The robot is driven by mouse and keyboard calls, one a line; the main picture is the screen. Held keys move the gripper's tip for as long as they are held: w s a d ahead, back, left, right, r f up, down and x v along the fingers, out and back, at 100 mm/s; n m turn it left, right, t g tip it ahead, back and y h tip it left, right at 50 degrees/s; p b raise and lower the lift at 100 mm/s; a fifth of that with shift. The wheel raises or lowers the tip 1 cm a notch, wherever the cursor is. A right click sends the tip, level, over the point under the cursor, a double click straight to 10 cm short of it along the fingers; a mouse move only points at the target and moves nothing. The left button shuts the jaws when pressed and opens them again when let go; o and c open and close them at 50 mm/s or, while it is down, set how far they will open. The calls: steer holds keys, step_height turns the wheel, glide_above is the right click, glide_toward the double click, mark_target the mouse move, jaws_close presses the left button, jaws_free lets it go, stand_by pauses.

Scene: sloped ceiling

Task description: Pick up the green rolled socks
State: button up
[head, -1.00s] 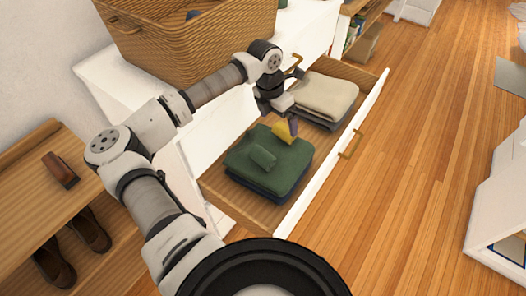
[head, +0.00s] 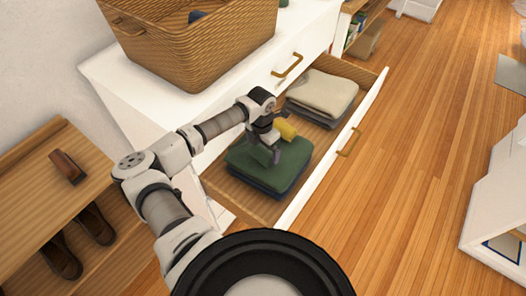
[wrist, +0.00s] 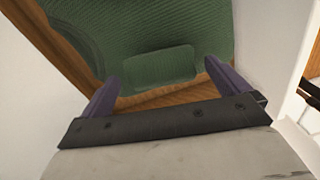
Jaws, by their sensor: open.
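The green rolled socks (wrist: 157,68) lie on a folded dark green garment (head: 249,177) in the open drawer. In the head view the socks (head: 259,154) are partly hidden by my gripper and blend with the cloth. My gripper (wrist: 161,75) is open and empty, pointing down over the stack. In the wrist view its two purple fingers stand left and right of the socks, which appear slightly ahead between the tips. In the head view my gripper (head: 273,152) is right over the socks; whether it touches the cloth I cannot tell.
Yellow rolled socks (head: 286,128) lie just behind my gripper. Folded beige cloth (head: 322,92) fills the drawer's far part. The drawer's white front (head: 330,152) and wooden walls surround the stacks. A wicker basket (head: 190,50) stands on the white dresser (head: 120,78).

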steer(key=shift+f, duration=1.3)
steer(key=c, duration=1)
steer(key=shift+r, duration=0.1)
